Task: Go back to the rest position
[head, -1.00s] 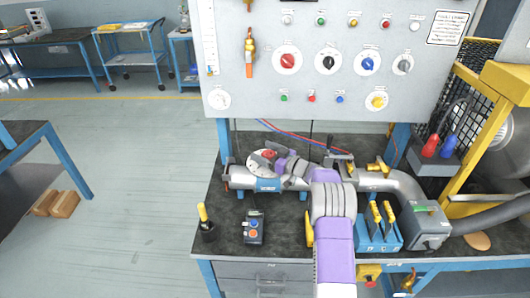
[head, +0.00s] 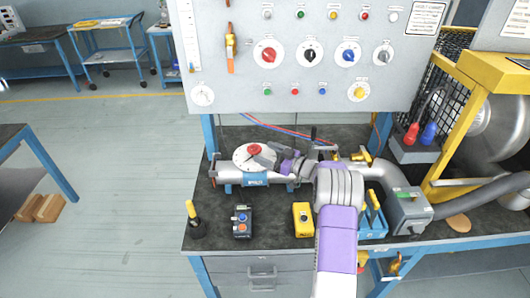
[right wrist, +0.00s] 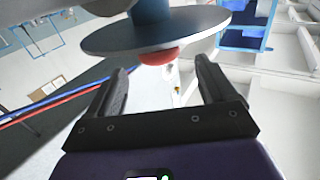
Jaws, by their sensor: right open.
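My right gripper (head: 267,157) is over the bench, just right of a red knob (head: 254,149) on a round pale dial (head: 243,163). The dial sits on a grey pipe with a blue band (head: 255,179). In the right wrist view, my right gripper (right wrist: 163,84) has its two dark fingers wide apart with nothing gripped. The red knob (right wrist: 160,56) is just beyond the fingertips, under the disc (right wrist: 155,35). My forearm and wrist hide part of the pipe in the head view. My left gripper is not in view.
A control panel (head: 225,60) with knobs rises behind the pipe. A blue-and-black button box (head: 241,222), a yellow box (head: 303,219), a yellow-handled tool (head: 194,218) and a blue rack (head: 374,224) stand on the bench. A yellow frame (head: 455,140) stands at right.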

